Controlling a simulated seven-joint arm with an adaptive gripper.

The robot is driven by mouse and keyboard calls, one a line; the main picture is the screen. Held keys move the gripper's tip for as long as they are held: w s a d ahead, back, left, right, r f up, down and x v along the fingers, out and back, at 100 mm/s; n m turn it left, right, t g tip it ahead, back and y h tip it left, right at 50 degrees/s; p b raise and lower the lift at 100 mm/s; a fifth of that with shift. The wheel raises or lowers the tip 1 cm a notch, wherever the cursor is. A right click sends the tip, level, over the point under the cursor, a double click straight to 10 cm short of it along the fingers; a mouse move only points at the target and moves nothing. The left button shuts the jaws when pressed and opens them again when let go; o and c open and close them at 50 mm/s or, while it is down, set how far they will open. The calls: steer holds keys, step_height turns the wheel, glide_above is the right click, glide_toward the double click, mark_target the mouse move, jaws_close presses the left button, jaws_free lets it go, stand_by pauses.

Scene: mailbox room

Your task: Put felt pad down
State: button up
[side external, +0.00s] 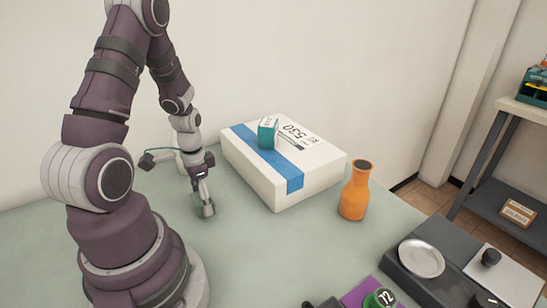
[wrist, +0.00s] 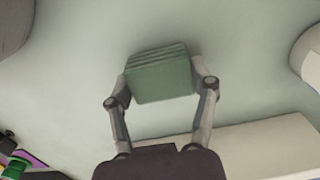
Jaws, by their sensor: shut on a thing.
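The felt pad (wrist: 158,78) is a green, layered block in the wrist view. It is held between the two fingertips of my gripper (wrist: 160,84), with a finger on each side. In the side view my gripper (side external: 205,205) points down, low over the table, left of the white parcel. The pad (side external: 196,204) shows there only as a small green patch, partly hidden by a finger. I cannot tell whether it touches the table.
A white parcel (side external: 320,185) with a blue stripe carries a small teal box (side external: 268,133). An orange bottle (side external: 356,190) stands right of it. A dark tray (side external: 445,285) with a silver dish (side external: 421,258) is at front right. The pale green table (side external: 260,250) is clear in front of the parcel.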

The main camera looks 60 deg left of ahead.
steer(key=shift+f, duration=0.1)
steer(key=o, duration=0.9)
step_height(320, 180, up, 12)
steer(key=d+r+t, duration=0.2)
steer(key=d, duration=0.3)
steer(key=w+d+r+t, duration=0.1)
steer(key=d+r, duration=0.2)
steer(key=d, duration=0.2)
steer(key=w+d+r+t, duration=0.1)
steer(key=d+r+t, duration=0.1)
steer(key=d, duration=0.3)
steer(key=shift+w+r+t, duration=0.25)
steer(key=shift+r+t, duration=0.05)
steer(key=shift+r, duration=0.4)
